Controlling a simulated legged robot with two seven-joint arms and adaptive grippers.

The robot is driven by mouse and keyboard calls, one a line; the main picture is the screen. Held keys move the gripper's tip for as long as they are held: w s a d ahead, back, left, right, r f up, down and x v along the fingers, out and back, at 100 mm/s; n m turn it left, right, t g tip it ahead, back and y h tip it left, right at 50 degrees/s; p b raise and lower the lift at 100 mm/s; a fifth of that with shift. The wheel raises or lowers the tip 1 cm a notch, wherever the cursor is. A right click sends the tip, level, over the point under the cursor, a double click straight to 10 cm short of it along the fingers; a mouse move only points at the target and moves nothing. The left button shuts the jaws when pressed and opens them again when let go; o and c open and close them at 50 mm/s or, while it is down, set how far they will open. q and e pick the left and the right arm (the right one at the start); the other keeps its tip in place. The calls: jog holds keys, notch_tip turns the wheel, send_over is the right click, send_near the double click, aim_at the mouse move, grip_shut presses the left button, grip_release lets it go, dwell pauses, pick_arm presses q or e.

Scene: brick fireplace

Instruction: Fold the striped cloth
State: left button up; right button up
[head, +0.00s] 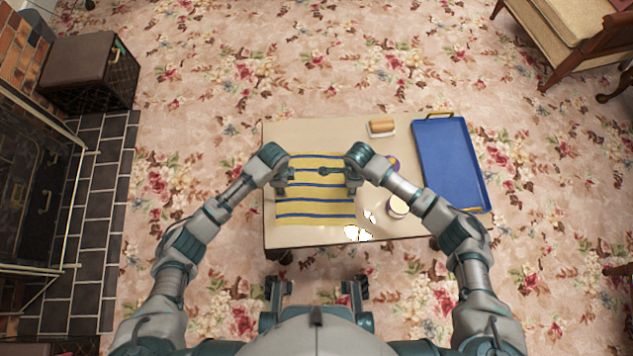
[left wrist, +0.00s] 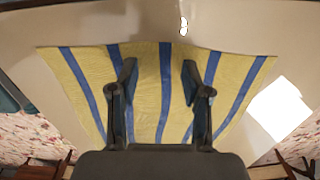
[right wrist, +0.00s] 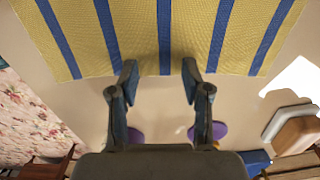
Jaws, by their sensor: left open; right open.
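The striped cloth (head: 315,208) is yellow with blue stripes and lies spread on the low table (head: 320,134). It looks flat. My left gripper (head: 281,190) is over the cloth's left side, with its fingers apart and empty. In the left wrist view the cloth (left wrist: 145,85) spreads beneath those fingers (left wrist: 160,72). My right gripper (head: 352,188) is at the cloth's right edge, fingers apart and empty. In the right wrist view the cloth's edge (right wrist: 187,60) passes by the fingertips (right wrist: 159,72). The grippers hide parts of both side edges.
A blue tray (head: 450,160) lies at the table's right end. A brown block on a white dish (head: 382,128) is at the back. A round pale container (head: 398,206) and a partly hidden purple item (head: 393,161) are right of the cloth. Bright patches (head: 358,233) show near the front edge.

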pick_arm(q)
jog(key=shift+s+f, duration=0.1)
jog(key=shift+f, duration=0.15)
pick_arm(e)
jog(key=shift+f, duration=0.25)
pick_arm(q)
jog(key=shift+a, duration=0.1)
jog(key=shift+c, duration=0.5)
pick_arm(e)
jog(key=shift+s+a, duration=0.1)
jog(key=shift+a, duration=0.05)
jog(key=shift+c, duration=0.5)
pick_arm(q)
jog(key=shift+a, duration=0.2)
jog(key=c, duration=0.4)
pick_arm(e)
jog(key=shift+a, duration=0.1)
jog(key=c, duration=0.4)
pick_arm(q)
jog(key=shift+s+f, duration=0.1)
jog(key=shift+f, duration=0.05)
jog(key=c, duration=0.4)
pick_arm(e)
grip_shut()
pick_arm(q)
jog(key=shift+d, duration=0.1)
grip_shut()
pick_arm(e)
jog(key=shift+f, duration=0.1)
